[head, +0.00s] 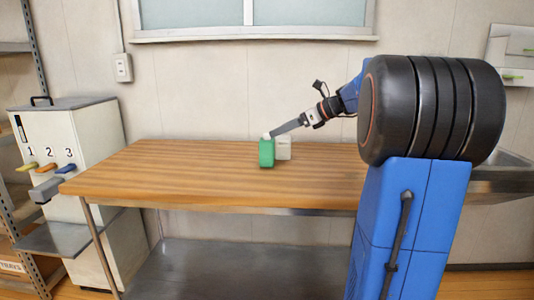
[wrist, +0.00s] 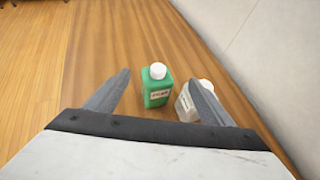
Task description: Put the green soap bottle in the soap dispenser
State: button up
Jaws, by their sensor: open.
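The green soap bottle (head: 266,154) with a white cap stands upright on the wooden table, near the middle. It also shows in the wrist view (wrist: 157,88), between and beyond my fingers. My gripper (head: 270,136) is open and empty; in the wrist view its two fingers (wrist: 158,90) are spread wide, one on each side of the green bottle. A white bottle (head: 284,149) stands just to the right of the green one; in the wrist view my right finger partly covers it. Whether either finger touches a bottle, I cannot tell.
A white dispenser (head: 72,135) with levers numbered 1, 2 and 3 and a metal shelf stands left of the table (head: 170,170). The table's left half is clear. The wall is close behind the bottles. A metal sink (head: 505,172) is at right.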

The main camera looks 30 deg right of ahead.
aim_at(271, 140)
jog(key=shift+a+x, duration=0.25)
jog(key=shift+x, duration=2.55)
jog(key=shift+s, duration=0.15)
